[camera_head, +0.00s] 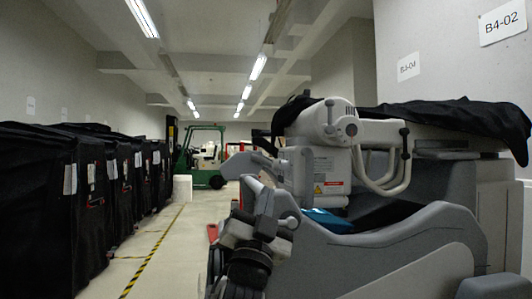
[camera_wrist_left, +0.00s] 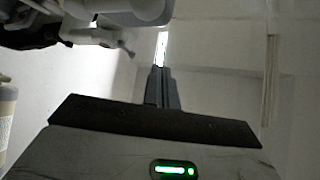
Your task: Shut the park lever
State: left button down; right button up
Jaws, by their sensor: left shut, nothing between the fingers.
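A white and grey wheeled machine (camera_head: 320,170) with a black cover (camera_head: 440,112) stands at the right in the head view. I cannot tell for sure which part is the park lever. A short upright lever with dark ends (camera_head: 405,143) stands beside its curved white handles. My left gripper (camera_head: 266,202) is low, in front of the machine's left side, pointing up. In the left wrist view its dark fingers (camera_wrist_left: 162,88) are together with nothing between them. A white body (camera_wrist_left: 125,10) with a small pale projecting part (camera_wrist_left: 112,38) hangs above and left, apart from the fingers. My right gripper is not visible.
Several black-covered carts (camera_head: 45,210) line the left wall. A green forklift (camera_head: 205,155) stands far back. The aisle floor (camera_head: 165,255) with its yellow-black stripe is clear. A blue item (camera_head: 328,220) lies on the machine.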

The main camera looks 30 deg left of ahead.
pick_arm(q)
jog(key=s+d+r+p, duration=0.3)
jog(key=s+d+r, duration=0.3)
jog(key=s, duration=0.4)
jog(key=shift+s+d+r, duration=0.15)
jog(key=shift+r, duration=0.65)
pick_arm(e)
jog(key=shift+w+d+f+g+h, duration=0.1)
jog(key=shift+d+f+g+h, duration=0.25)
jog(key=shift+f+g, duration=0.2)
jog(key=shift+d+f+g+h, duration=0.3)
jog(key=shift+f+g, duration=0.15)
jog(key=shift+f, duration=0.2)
